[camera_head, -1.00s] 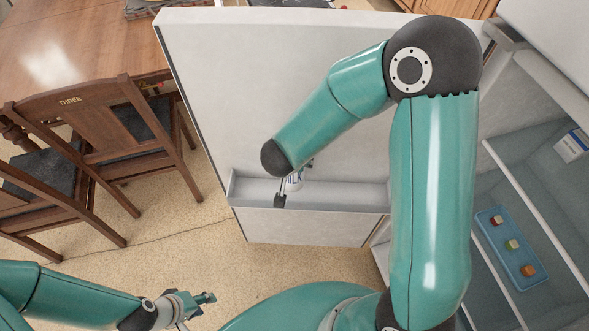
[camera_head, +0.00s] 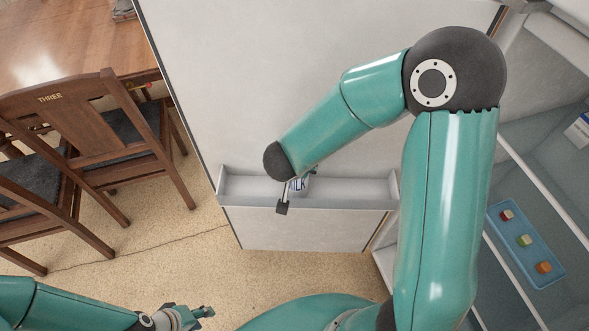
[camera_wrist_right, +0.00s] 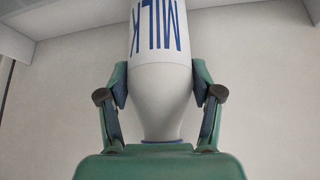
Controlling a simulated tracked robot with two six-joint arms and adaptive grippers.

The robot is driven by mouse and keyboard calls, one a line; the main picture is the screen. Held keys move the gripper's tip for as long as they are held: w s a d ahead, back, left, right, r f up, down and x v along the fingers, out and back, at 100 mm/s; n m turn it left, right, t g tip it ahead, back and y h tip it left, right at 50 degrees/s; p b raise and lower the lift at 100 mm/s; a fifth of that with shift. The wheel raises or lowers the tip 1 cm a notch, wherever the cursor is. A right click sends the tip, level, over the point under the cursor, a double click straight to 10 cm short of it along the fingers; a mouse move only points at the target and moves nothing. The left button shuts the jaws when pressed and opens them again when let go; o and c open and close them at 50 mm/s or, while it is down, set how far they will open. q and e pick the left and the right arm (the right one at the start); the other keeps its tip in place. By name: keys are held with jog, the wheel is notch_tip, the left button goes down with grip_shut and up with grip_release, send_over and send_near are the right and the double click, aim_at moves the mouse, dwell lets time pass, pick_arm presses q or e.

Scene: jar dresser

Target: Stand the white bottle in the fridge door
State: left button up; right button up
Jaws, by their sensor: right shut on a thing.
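The white bottle with blue MILK lettering (camera_wrist_right: 160,75) is between the fingers of my right gripper (camera_wrist_right: 160,90) in the right wrist view. The fingers close on both sides of its shoulder, with its neck toward the palm. In the head view a small part of the bottle (camera_head: 299,185) shows at the door shelf (camera_head: 345,190) of the open fridge door (camera_head: 270,90). My right gripper (camera_head: 284,205) is mostly hidden by its arm there. Whether the bottle touches the shelf floor is hidden. My left gripper (camera_head: 205,312) is low at the left, away from the bottle; its fingers are small and unclear.
The fridge interior at right has a blue tray (camera_head: 525,240) with several small coloured cubes and a white-and-blue box (camera_head: 580,130). Wooden chairs (camera_head: 110,130) and a table (camera_head: 70,40) stand left of the door. The shelf's right part looks empty.

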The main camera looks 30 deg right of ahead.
jog(key=shift+r, duration=0.1)
jog(key=o, duration=1.7)
jog(key=p+v, duration=0.4)
jog(key=v, duration=0.8)
jog(key=shift+s, duration=0.1)
